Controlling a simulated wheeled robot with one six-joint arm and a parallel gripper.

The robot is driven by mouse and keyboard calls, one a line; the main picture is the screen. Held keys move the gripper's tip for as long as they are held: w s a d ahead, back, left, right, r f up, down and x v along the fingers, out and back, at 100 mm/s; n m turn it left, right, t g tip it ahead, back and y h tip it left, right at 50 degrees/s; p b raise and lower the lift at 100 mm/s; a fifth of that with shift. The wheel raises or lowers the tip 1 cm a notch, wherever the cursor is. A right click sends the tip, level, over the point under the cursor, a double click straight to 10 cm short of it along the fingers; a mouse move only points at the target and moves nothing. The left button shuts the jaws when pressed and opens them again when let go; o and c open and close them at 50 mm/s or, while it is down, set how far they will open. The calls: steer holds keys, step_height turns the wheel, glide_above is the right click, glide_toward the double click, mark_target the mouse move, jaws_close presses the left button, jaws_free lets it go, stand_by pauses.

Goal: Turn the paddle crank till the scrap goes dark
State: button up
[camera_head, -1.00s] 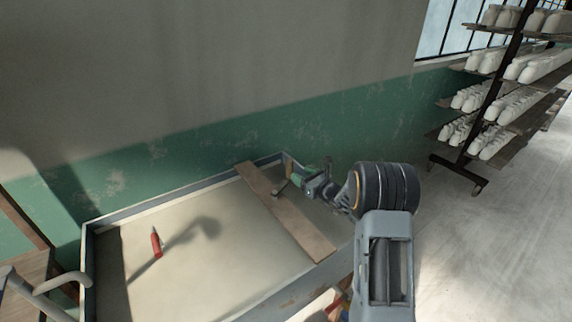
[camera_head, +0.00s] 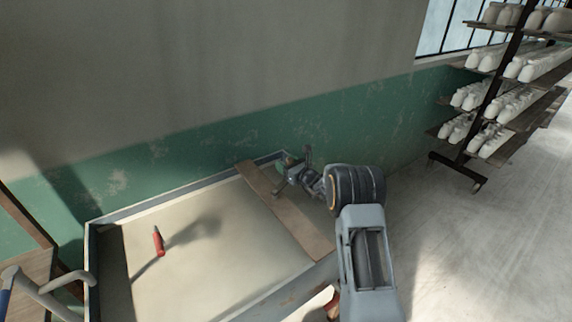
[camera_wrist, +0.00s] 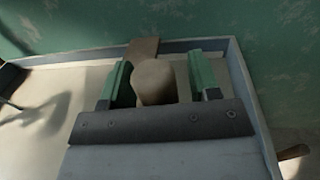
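My gripper (camera_head: 288,168) is over the far right part of a shallow tray (camera_head: 90,262), near a plank across it. In the wrist view its two green fingers (camera_wrist: 158,80) are spread apart. A rounded beige lump (camera_wrist: 156,82) shows between them, with a narrow gap at its right side; its lower part is hidden behind the gripper's dark bar. Whether the lump is the scrap or part of the crank I cannot tell. A red upright handle (camera_head: 158,241) stands in the left half of the tray, away from my gripper. The tray's inside is pale beige.
The brown plank (camera_head: 300,225) lies across the right part of the tray. A green and grey wall (camera_head: 230,135) runs close behind it. A rack (camera_head: 478,125) of white pieces stands at the right. The floor (camera_head: 455,235) there is clear. Grey tubing shows at the lower left.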

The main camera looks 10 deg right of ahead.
jaws_close()
stand_by(0.3)
steer(key=shift+a, duration=0.1)
